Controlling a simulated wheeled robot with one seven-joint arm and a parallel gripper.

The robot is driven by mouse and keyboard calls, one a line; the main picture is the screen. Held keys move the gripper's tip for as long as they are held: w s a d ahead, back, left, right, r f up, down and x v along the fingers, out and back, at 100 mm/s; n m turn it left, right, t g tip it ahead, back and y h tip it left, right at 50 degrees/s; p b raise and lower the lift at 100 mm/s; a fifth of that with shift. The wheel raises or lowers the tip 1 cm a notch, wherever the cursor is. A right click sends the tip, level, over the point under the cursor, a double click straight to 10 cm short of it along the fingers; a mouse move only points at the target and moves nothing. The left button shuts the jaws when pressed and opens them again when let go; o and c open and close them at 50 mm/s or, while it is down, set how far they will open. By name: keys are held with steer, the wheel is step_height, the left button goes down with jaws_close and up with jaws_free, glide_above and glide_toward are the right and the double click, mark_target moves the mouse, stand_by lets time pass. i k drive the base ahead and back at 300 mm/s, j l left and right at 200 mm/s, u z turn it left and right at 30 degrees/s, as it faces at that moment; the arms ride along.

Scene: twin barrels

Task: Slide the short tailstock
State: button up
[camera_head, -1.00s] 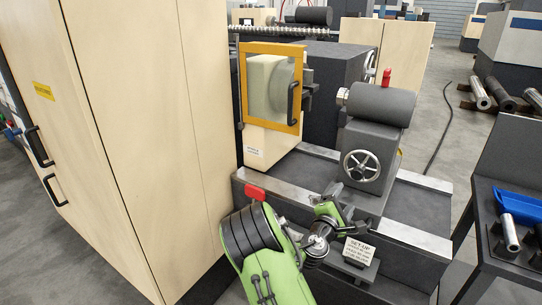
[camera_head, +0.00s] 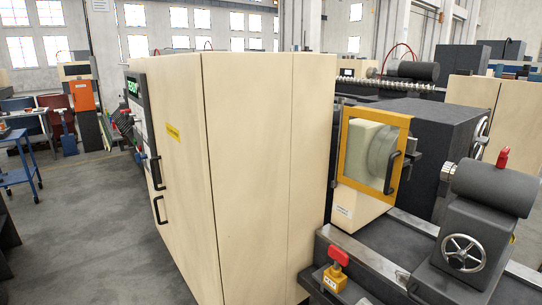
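The short tailstock (camera_head: 474,232) stands on the lathe bed at the right of the head view. It has a dark grey barrel lying across its top, a red knob (camera_head: 502,157) on that barrel, and a spoked handwheel (camera_head: 463,253) on its near face. Its tip points left toward the chuck, with a clear gap between. The chuck sits behind a yellow-framed clear guard (camera_head: 373,150) with a black handle. A red-topped handle on a yellow base (camera_head: 337,268) is at the bed's near left end. My gripper is out of view.
A tall beige cabinet (camera_head: 235,170) with black handles stands left of the bed and blocks the space beside it. Open grey floor (camera_head: 110,215) lies to the left. A blue trolley (camera_head: 18,165) stands at the far left.

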mark_target(490, 202)
steer(key=i+l+z, duration=0.2)
steer(key=i, duration=0.85)
steer(key=j, duration=0.1)
